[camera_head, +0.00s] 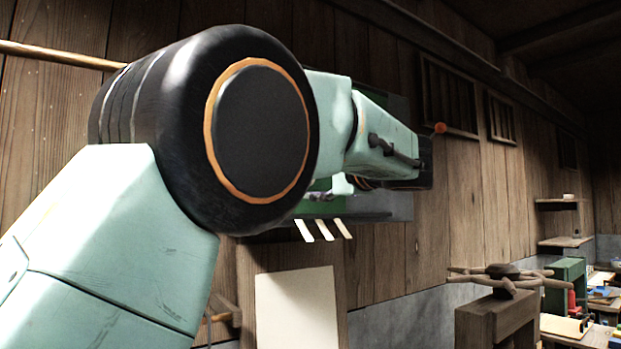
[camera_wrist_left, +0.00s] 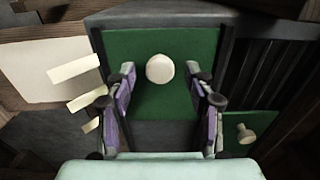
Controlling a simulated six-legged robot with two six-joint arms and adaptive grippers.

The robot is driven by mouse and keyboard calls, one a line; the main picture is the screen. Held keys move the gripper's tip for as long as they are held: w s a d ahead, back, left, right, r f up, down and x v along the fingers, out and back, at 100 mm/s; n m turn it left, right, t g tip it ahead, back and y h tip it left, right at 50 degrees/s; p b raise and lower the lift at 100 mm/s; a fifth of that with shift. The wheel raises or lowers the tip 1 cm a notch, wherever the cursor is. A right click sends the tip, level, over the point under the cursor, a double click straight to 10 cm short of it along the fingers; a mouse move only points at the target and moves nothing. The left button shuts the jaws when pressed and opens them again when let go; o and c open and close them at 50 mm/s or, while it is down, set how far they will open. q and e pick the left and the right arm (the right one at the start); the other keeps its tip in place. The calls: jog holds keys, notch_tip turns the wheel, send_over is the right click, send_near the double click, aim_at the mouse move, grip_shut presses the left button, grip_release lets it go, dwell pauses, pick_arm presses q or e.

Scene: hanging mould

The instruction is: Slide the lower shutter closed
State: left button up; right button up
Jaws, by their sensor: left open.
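In the left wrist view a green shutter panel (camera_wrist_left: 140,105) in a dark grey frame faces me. It bears a round white knob (camera_wrist_left: 160,68). My left gripper (camera_wrist_left: 161,79) is open, its two purple fingers on either side of that knob. I cannot tell whether they touch it. A second green panel (camera_wrist_left: 262,126) with a pale knob (camera_wrist_left: 245,134) shows at the lower right. Which panel is the lower shutter is unclear. In the head view my left arm hides most of the shutter box; only parts of its grey frame (camera_head: 400,207) show. My right gripper is not in view.
Pale strips (camera_head: 322,230) stick out below the box, above a white board (camera_head: 297,308); the strips also show in the wrist view (camera_wrist_left: 76,69). A wooden stand with a branched top (camera_head: 505,272) and a cluttered bench (camera_head: 585,330) are at right. Plank wall surrounds the box.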

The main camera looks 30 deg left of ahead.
pick_arm(q)
jog(key=v, duration=0.5)
jog(key=shift+s+d, duration=0.2)
jog(key=shift+d, duration=0.1)
jog(key=shift+s, duration=0.1)
